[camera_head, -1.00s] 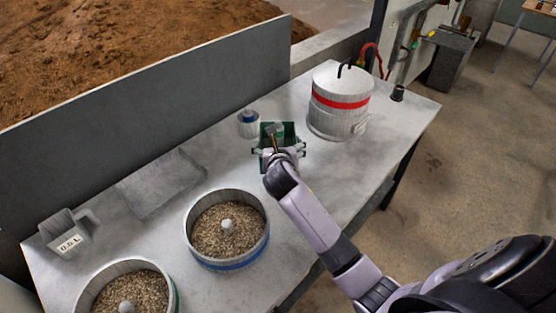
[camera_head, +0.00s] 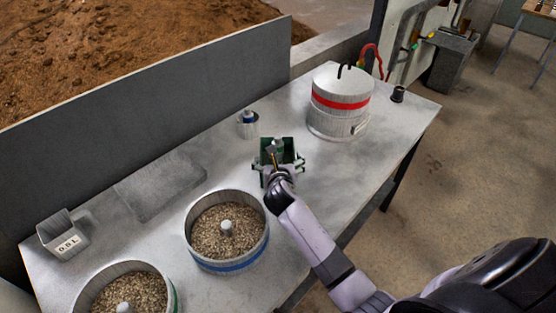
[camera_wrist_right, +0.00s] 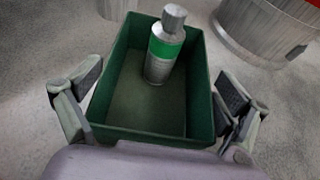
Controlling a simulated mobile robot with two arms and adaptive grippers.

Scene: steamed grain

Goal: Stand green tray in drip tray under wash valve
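The green tray (camera_head: 293,146) is an open box above or on the worktable, left of the large lidded pot. A silver bottle with a green band (camera_wrist_right: 166,50) stands inside it. My right gripper (camera_head: 279,168) straddles the tray, with one finger at each side wall; in the wrist view the fingers (camera_wrist_right: 160,105) are spread wide and look close against its near corners. Whether the tray touches the table cannot be told. A grey basin-like box (camera_head: 452,62) by the far wall, with a yellow-green fitting (camera_head: 431,35) nearby, may be the drip tray and wash valve. My left gripper is out of view.
The lidded pot with a red band (camera_head: 340,100) stands right of the tray. Two round grain-filled pans (camera_head: 228,262) and a labelled measure (camera_head: 64,236) stand to the left. A small cup (camera_head: 248,128) is behind. Open floor (camera_head: 460,150) lies right of the table.

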